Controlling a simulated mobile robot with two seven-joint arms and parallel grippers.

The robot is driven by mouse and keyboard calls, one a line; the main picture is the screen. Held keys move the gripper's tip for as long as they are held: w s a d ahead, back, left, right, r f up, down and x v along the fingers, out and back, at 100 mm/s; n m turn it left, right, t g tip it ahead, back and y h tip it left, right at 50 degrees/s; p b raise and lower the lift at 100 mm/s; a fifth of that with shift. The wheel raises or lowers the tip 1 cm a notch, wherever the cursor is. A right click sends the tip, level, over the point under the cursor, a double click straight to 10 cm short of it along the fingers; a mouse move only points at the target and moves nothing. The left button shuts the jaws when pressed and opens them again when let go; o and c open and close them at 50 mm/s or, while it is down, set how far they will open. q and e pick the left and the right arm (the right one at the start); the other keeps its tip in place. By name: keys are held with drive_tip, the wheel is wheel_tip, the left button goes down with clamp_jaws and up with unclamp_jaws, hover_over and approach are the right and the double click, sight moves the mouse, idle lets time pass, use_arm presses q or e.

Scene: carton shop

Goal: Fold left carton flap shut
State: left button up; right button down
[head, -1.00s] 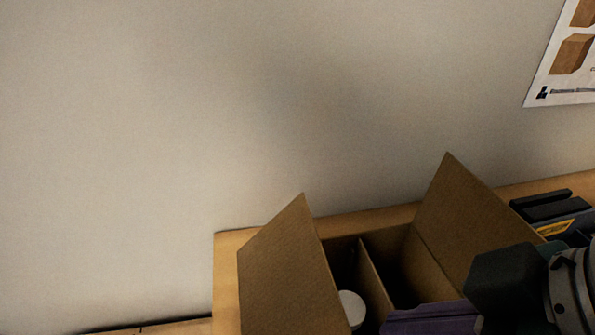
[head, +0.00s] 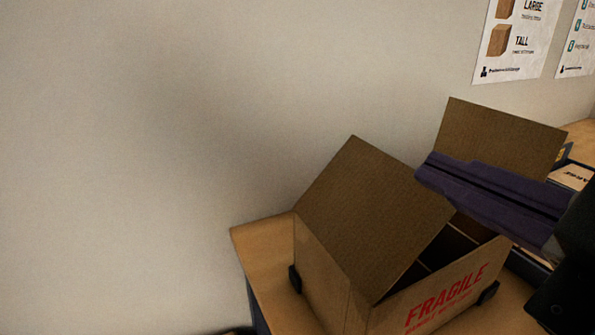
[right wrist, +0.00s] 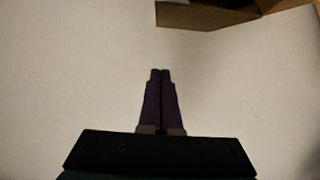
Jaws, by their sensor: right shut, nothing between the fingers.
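The brown carton (head: 335,275) stands on a wooden table, with red "FRAGILE" print on its front. Its left flap (head: 375,215) slants inward over the left part of the opening, its free edge still raised. The right flap (head: 500,135) stands up behind my right gripper. My right gripper (head: 424,168) has its purple fingers shut and empty, above the carton with the tips near the left flap's far edge. In the right wrist view the fingers (right wrist: 161,72) are together, and a cardboard piece (right wrist: 205,14) shows apart from them at the top. My left gripper is out of view.
Black clips (head: 295,279) hold the carton's base at the table (head: 262,243). Dark bins (head: 574,178) stand at the right behind the carton. The wall with posters (head: 515,40) is close behind. The dark interior is mostly hidden.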

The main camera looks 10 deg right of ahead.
drive_tip(key=b, duration=0.4)
hover_over(397, 184)
drive_tip(key=s+a, duration=0.1)
drive_tip(key=a, duration=0.2)
drive_tip(key=shift+f, duration=0.7)
drive_tip(key=shift+w+d+f+b, duration=0.2)
drive_tip(key=shift+d+f+b, duration=0.2)
drive_tip(key=shift+d+f, duration=0.25)
drive_tip(key=shift+w+d+f+b, duration=0.2)
drive_tip(key=shift+d+f+b, duration=0.15)
drive_tip(key=shift+d+f, duration=0.2)
drive_tip(key=shift+w+d+f, duration=0.1)
drive_tip(key=shift+d+f, duration=0.05)
drive_tip(key=shift+f, duration=0.1)
drive_tip(key=shift+d, duration=0.15)
drive_tip(key=shift+w+d+f+m, duration=0.1)
drive_tip(key=shift+d+f+m, duration=0.1)
drive_tip(key=shift+m, duration=0.1)
